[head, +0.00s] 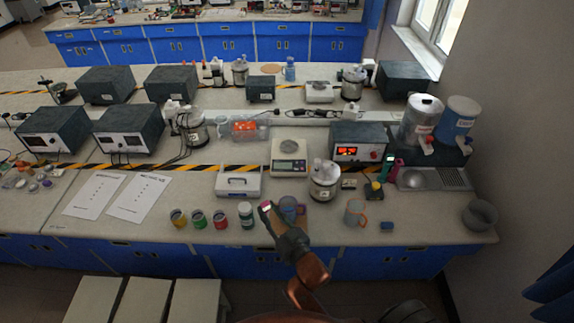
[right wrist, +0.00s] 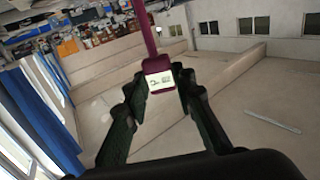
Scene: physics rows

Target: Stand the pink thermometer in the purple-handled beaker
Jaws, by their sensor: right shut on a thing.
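The pink thermometer (right wrist: 158,80) is in my right gripper (right wrist: 160,90), which is shut on its head with the small display. Its pink stem runs up and away from the fingers in the right wrist view. In the head view my right gripper (head: 270,212) is over the front of the bench, with a bit of the pink thermometer (head: 265,206) at its tip. A bluish beaker (head: 290,206), seemingly the purple-handled one, stands just right of the gripper, partly hidden by my arm. Its handle is hard to make out. My left gripper is out of view.
A beaker with an orange handle (head: 355,212) stands further right. Several small jars, among them a white-lidded one (head: 246,214), stand left of the gripper. A scale (head: 289,158) and a steel pot (head: 324,182) are behind. Some bench near the front edge is clear.

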